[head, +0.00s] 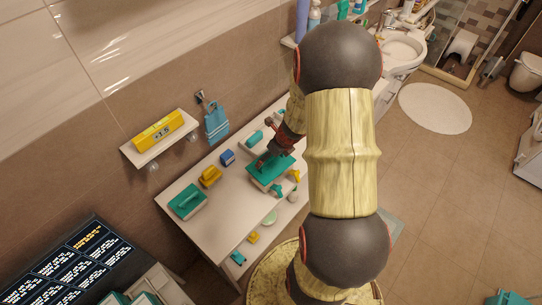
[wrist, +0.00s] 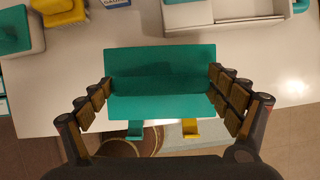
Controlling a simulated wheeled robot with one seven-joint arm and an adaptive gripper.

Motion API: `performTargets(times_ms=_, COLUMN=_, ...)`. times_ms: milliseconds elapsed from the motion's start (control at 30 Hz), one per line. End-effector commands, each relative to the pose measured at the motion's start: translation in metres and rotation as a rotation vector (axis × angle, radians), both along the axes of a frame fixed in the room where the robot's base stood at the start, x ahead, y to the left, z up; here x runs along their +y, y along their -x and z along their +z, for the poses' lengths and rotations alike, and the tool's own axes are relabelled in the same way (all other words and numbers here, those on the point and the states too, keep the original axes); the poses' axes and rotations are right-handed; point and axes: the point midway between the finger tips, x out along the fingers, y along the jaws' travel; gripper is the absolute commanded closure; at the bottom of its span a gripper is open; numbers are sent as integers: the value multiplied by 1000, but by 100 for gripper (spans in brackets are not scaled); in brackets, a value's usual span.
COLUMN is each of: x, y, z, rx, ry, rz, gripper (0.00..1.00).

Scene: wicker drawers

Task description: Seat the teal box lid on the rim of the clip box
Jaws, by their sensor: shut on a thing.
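My gripper (wrist: 160,90) is shut on the teal box lid (wrist: 160,67), with one finger at each short end. In the head view the lid (head: 266,176) is over the middle of the table, partly hidden by my arm. A pale open-topped box (wrist: 196,17) with an inner divider is beyond the lid in the wrist view; it may be the clip box, but I cannot tell for certain. The lid appears apart from this box. What is directly under the lid is hidden.
A teal-topped box (head: 187,202), a yellow object (head: 210,176) and a blue box (head: 228,157) stand along the table's left part. A teal clip (wrist: 135,130) and a yellow clip (wrist: 190,129) show by the near edge. A wall shelf (head: 160,140) holds a yellow box.

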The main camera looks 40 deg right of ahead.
Motion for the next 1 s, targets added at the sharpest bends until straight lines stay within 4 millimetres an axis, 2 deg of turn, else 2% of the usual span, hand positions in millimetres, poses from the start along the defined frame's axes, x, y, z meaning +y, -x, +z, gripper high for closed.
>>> performTargets(times_ms=300, x=0, y=0, z=-8, rx=0, ry=0, rz=-1, gripper=43)
performTargets(times_ms=333, x=0, y=0, z=-8, rx=0, ry=0, rz=-1, gripper=9)
performTargets(times_ms=500, x=0, y=0, z=-7, rx=0, ry=0, rz=-1, gripper=0)
performTargets(times_ms=867, x=0, y=0, z=-6, rx=-1, ry=1, rz=0, gripper=0)
performTargets(times_ms=1000, x=-1, y=5, z=7, rx=-2, ry=1, rz=-2, gripper=0)
